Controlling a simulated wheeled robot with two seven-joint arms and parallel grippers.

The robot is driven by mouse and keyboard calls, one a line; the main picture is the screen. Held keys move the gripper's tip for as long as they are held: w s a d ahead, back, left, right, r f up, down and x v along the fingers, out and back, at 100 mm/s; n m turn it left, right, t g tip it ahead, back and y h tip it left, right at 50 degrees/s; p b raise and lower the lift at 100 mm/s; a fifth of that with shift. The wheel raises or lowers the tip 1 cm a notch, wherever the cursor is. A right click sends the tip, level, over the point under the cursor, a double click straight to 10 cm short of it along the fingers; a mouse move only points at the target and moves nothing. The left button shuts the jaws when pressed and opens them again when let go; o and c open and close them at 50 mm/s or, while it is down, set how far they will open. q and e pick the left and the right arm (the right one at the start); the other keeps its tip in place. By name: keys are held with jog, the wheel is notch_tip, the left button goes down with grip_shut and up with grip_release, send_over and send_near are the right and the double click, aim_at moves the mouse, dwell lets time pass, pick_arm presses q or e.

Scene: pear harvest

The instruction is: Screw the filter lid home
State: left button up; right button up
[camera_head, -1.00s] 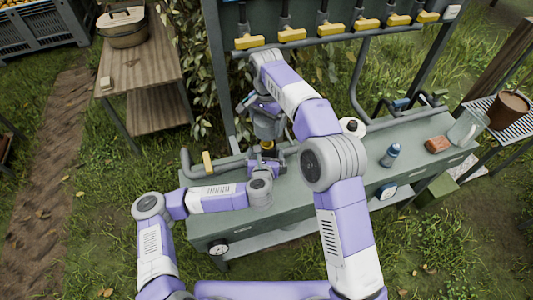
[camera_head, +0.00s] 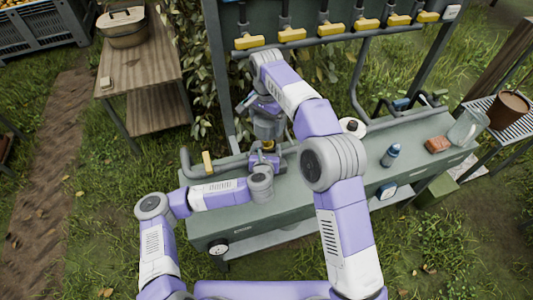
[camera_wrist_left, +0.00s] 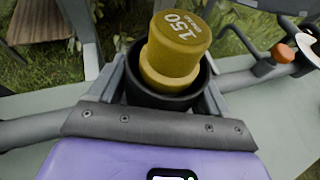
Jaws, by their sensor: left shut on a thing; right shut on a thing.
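The yellow filter cartridge (camera_wrist_left: 178,45), marked 150, stands upright inside a dark round filter housing (camera_wrist_left: 160,97) in the left wrist view. My left gripper (camera_wrist_left: 167,88) is shut around that housing, one finger on each side. In the head view the left gripper (camera_head: 264,161) is at the pipe, over the back left of the bench. My right gripper (camera_head: 264,106) is above it, shut on a grey cylindrical lid (camera_head: 268,127). The lid is upright just above the yellow cartridge (camera_head: 268,146). Whether lid and housing touch is unclear.
The green bench (camera_head: 300,205) carries a blue-grey bottle (camera_head: 391,154), a brown block (camera_head: 437,145) and a glass jar (camera_head: 467,128). Yellow-handled valves (camera_head: 292,35) line the frame above. Pipes run along the bench's back. The bench's front middle is clear.

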pick_arm(q)
jog(key=c, duration=0.3)
pick_arm(e)
jog(key=shift+f, duration=2.5)
jog(key=shift+f, duration=0.1)
jog(key=shift+f, duration=0.8)
jog(key=shift+f, duration=0.4)
jog(key=shift+s+f, duration=0.1)
jog(key=shift+f, duration=0.5)
pick_arm(q)
grip_shut()
pick_arm(e)
jog(key=o, duration=0.7)
jog(key=shift+c, duration=0.2)
jog(key=shift+o, duration=0.9)
